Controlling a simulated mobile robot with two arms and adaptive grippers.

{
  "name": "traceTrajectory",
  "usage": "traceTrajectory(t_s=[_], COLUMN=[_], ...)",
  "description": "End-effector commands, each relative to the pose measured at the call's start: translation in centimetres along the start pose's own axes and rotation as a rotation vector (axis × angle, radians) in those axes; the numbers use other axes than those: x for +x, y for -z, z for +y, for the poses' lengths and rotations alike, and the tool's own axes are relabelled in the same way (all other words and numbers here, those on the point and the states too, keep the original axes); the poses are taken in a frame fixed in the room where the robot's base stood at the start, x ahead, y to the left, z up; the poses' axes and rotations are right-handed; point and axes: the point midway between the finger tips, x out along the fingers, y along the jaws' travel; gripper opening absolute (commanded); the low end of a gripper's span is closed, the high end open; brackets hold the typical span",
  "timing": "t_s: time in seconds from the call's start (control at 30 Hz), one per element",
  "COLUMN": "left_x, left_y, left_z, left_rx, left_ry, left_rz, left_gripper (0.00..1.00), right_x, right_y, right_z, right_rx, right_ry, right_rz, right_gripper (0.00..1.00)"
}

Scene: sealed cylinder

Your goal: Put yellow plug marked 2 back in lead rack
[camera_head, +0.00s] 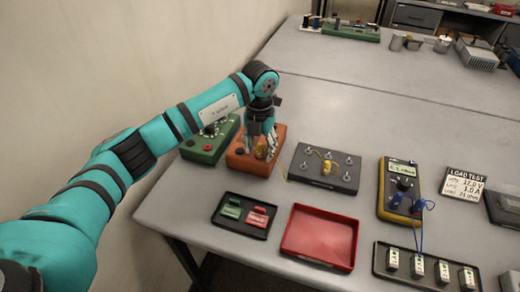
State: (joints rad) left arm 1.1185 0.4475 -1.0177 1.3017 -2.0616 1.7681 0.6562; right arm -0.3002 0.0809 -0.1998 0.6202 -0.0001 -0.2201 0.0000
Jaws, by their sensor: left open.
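My left gripper (267,148) points down over the orange box (242,163), with its fingers open around or just beside a yellow piece (260,147) at the top of that box. I cannot tell if they touch it. A second yellow piece (326,166) sits on a dark plate with several metal posts (341,182), right of the orange box. A thin yellow lead seems to run between the two. No number is readable on either yellow piece, so I cannot tell which is marked 2. My right gripper is out of view.
A green box (205,153) stands left of the orange one. In front are a black tray (228,224) with green and red pieces and an empty red tray (318,238). A yellow meter (390,208) with blue leads and a white-block tray (383,262) lie right.

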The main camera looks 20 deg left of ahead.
Motion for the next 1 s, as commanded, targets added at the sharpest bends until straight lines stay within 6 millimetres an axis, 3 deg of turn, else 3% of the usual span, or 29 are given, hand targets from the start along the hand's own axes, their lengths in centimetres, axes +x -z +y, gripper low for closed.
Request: traceTrajectory(t_s=[0.77, 1.0], left_x=[-0.03, -0.01], left_y=[-0.03, -0.01], left_z=[0.0, 0.0], left_rx=[0.0, 0.0], left_ry=[0.0, 0.0], left_rz=[-0.001, -0.001], left_gripper=[0.46, 0.15], right_x=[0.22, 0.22], right_y=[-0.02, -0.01], right_z=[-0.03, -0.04], right_rx=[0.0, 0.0], right_ry=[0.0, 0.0], right_rz=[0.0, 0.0], right_gripper=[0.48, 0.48])
